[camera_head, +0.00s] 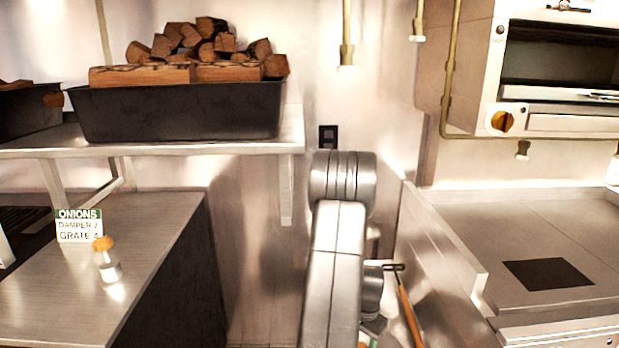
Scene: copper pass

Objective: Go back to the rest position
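My arm rises in the middle of the head view, with a thick grey joint at the top and a pale link running down to the bottom edge. My gripper (374,328) seems to be at the bottom edge, just right of that link. It is mostly hidden and cut off by the frame, so its fingers and whether it is open or shut do not show. A thin tool with an orange-brown handle (409,316) stands tilted just right of it. I cannot tell whether the two touch.
A black tray of firewood (180,112) sits on a steel shelf (200,148) at upper left. Below, a counter (150,225) holds an onions sign (79,226) and an orange-topped shaker (107,262). At right are a steel worktop (530,225) and an oven (560,70).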

